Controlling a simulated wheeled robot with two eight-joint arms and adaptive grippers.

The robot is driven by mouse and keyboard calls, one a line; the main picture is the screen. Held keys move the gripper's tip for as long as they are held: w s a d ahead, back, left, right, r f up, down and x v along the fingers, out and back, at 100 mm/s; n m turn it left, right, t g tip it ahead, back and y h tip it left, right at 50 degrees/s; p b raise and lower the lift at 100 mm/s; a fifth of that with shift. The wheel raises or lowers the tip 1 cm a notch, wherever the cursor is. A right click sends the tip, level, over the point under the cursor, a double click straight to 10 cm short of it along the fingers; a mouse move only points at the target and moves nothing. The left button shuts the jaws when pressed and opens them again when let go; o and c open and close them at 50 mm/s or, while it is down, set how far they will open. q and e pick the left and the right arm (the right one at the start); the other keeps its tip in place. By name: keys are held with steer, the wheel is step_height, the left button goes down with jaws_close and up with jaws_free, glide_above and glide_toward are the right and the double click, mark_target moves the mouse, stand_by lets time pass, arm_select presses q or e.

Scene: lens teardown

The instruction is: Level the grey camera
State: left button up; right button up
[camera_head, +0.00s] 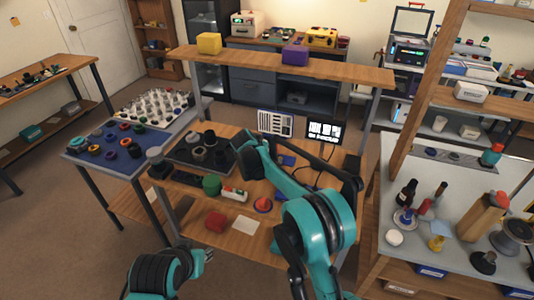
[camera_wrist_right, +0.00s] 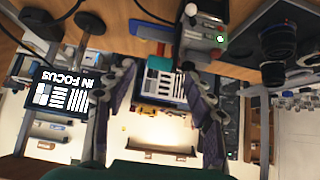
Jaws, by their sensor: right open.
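A grey boxy device with a green light, which looks like the grey camera (camera_wrist_right: 203,38), shows at the top of the right wrist view, where the picture is upside down. It is by the workbench edge, beyond my right fingers; its exact tilt is unclear. My right gripper (camera_wrist_right: 160,70) is open, with nothing between its fingers. In the head view my right arm hides the camera and this gripper.
Dark lenses (camera_head: 208,138) sit on a mat at the bench's left. A green cylinder (camera_head: 211,185), red block (camera_head: 215,221) and red-blue cone (camera_head: 263,204) lie nearer. A wooden shelf (camera_head: 350,72) spans behind. A crowded side table (camera_head: 395,260) is at the right.

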steer(key=v, duration=0.4)
steer(key=shift+s+r, duration=0.15)
steer(key=shift+r, duration=0.1)
